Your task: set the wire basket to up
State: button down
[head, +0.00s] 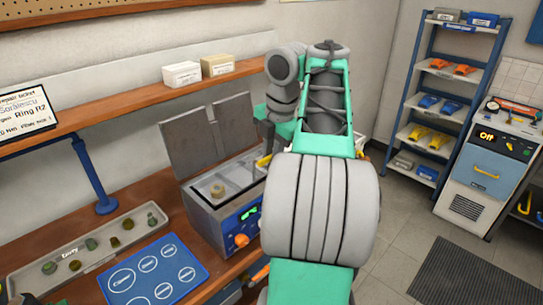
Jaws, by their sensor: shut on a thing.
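An open grey cleaning tank (206,212) stands on the wooden bench, with a brass-coloured ring (217,190) inside. The wire basket's mesh is hard to make out at this size. A yellow handle-like piece (263,161), which looks like part of the basket, shows at the tank's right end. My gripper (266,148) is at this yellow piece and shut on it, mostly hidden behind my arm. My arm also covers the right part of the tank.
The raised grey lid (210,135) stands behind the tank. A parts tray (108,245) and a blue mat (152,276) lie to the left. A shelf with two boxes (182,75) runs above. A blue rack (443,95) and a cabinet (484,175) stand at right.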

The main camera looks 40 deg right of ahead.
jog(key=shift+w+r, duration=0.1)
jog(key=shift+r, duration=0.2)
jog(key=c, duration=1.4)
grip_release()
jog(key=shift+f, duration=0.1)
notch_tip(320, 180, up, 8)
jog(key=s+p, duration=0.1)
jog(key=p, duration=0.5)
jog(key=shift+s+f+p, duration=0.2)
jog(key=shift+s+p, duration=0.1)
jog(key=shift+p, duration=0.1)
jog(key=w+a+f+m+t+y, duration=0.1)
jog(key=w+a+f+m, duration=0.3)
jog(key=a, duration=0.8)
jog(key=a+f+m+t, duration=0.1)
jog(key=a+f+m, duration=0.1)
jog(key=a+m, duration=0.75)
jog(key=s+a+f+m+h, duration=0.1)
jog(key=s+a+f+m, duration=0.4)
jog(key=s+a+f, duration=0.1)
notch_tip(320, 180, down, 3)
jog(key=shift+s+a+r, duration=0.1)
jog(key=shift+s+a, duration=0.1)
jog(key=shift+s, duration=0.3)
